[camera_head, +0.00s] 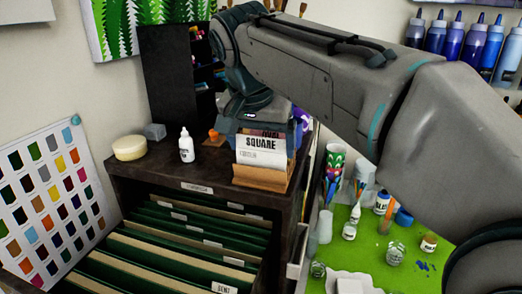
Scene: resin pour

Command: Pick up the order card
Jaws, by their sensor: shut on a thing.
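The order card (261,151) is white with a dark top band and the word "SQUARE". The fingertips are mostly hidden behind the card and hand. The card's lower edge meets the holder; I cannot tell whether it is lifted clear.
The cabinet's (140,172) open drawer holds green and tan hanging folders (170,240). A small white bottle (186,146) and a round cream tub (129,148) stand left of the card. At right, a green mat (375,262) carries bottles and cups. My arm crosses above.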

